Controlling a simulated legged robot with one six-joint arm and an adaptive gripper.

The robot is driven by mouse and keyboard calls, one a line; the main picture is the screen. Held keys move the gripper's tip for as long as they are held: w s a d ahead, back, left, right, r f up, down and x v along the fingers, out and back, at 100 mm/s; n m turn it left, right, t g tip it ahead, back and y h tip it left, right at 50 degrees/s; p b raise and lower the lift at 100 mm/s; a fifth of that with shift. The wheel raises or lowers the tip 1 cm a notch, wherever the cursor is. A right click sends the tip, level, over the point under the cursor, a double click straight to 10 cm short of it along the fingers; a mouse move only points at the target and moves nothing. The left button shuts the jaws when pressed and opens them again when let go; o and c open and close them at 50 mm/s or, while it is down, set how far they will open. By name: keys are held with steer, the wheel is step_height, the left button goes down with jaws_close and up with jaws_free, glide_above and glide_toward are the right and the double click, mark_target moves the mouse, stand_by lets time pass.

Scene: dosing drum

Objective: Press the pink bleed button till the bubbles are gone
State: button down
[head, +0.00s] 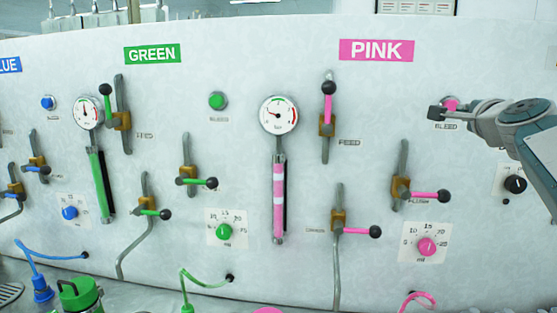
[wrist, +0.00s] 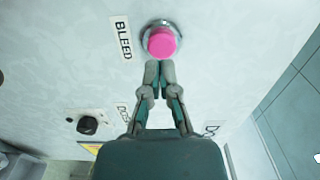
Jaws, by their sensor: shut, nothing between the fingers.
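The pink bleed button (head: 451,103) sits on the panel at the upper right, under the PINK sign (head: 376,50), partly covered by my gripper. In the wrist view the button (wrist: 162,41) is a round pink cap in a metal ring beside a BLEED label (wrist: 122,38). My gripper (head: 436,112) is shut and empty. In the wrist view its fingertips (wrist: 160,66) lie at the button's lower edge; I cannot tell whether they touch it. The pink sight tube (head: 279,185) stands under a round gauge (head: 279,115) and shows pale bands among the pink.
A pink-handled upper lever (head: 328,100), a flush lever (head: 428,195) and a lower lever (head: 358,231) stick out left of and below the button. A pink dial (head: 427,247) and a black knob (head: 515,184) are lower down. Green and blue sets stand to the left.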

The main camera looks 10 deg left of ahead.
mark_target(453, 108)
steer(key=shift+w, duration=1.5)
steer(key=shift+w, duration=0.3)
steer(key=shift+s, duration=0.95)
steer(key=shift+w, duration=0.7)
steer(key=shift+w, duration=0.25)
steer(key=shift+s, duration=0.95)
